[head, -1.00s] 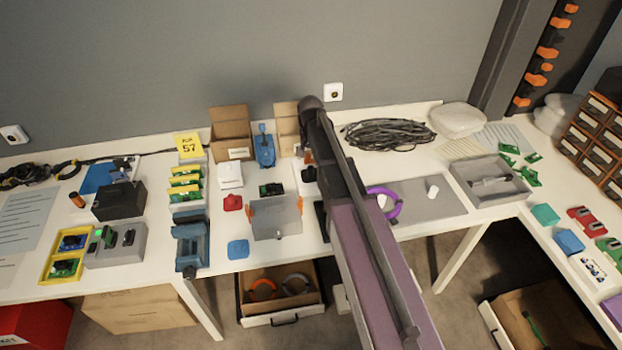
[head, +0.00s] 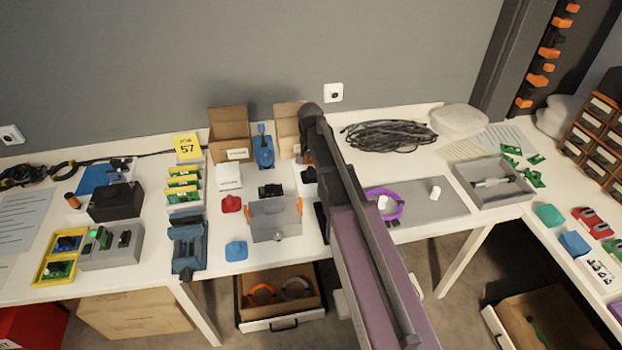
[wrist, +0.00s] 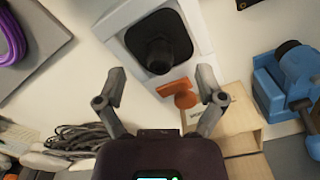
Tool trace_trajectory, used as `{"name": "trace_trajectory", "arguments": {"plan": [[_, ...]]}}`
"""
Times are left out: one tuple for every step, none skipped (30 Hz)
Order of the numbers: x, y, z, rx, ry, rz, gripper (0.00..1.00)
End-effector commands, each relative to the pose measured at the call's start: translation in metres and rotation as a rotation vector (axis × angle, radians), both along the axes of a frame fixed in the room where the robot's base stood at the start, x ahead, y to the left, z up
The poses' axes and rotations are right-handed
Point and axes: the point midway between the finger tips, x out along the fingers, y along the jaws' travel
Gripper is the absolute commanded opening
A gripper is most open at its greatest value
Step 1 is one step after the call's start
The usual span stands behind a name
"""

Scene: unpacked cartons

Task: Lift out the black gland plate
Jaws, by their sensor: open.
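The black gland plate (wrist: 159,42) is a dark square with rounded corners and a raised round gland in its middle. It lies in a pale holder (wrist: 118,22), which shows around its edges in the wrist view. My gripper (wrist: 162,88) is open and empty, its two fingers apart below the plate in that picture. The fingers do not touch the plate. In the head view my own arm hides the gripper and most of this spot.
An orange part (wrist: 183,97) shows between the fingers, close to the plate. A blue device (wrist: 285,80) stands at right in the wrist view, near an open carton (wrist: 238,112). A purple ring (head: 400,207) lies on a grey mat (head: 445,193). A grey enclosure (head: 275,222) stands left of my arm.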

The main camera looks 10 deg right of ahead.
Motion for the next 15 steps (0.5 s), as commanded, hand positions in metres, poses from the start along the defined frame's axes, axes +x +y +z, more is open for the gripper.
{"name": "trace_trajectory", "arguments": {"plan": [[0.0,0.0,-0.009,0.0,0.0,0.0,0.88],[0.0,0.0,-0.011,0.0,0.0,0.0,0.88],[0.0,0.0,-0.014,0.0,0.0,0.0,0.88],[0.0,0.0,-0.016,0.0,0.0,0.0,0.88],[0.0,0.0,-0.019,0.0,0.0,0.0,0.88],[0.0,0.0,-0.021,0.0,0.0,0.0,0.88],[0.0,0.0,-0.023,0.0,0.0,0.0,0.88],[0.0,0.0,-0.025,0.0,0.0,0.0,0.88],[0.0,0.0,-0.027,0.0,0.0,0.0,0.88],[0.0,0.0,-0.028,0.0,0.0,0.0,0.88],[0.0,0.0,-0.029,0.0,0.0,0.0,0.88],[0.0,0.0,-0.03,0.0,0.0,0.0,0.88],[0.0,0.0,-0.03,0.0,0.0,0.0,0.88],[0.0,0.0,-0.03,0.0,0.0,0.0,0.88],[0.0,0.0,-0.031,0.0,0.0,0.0,0.88]]}}
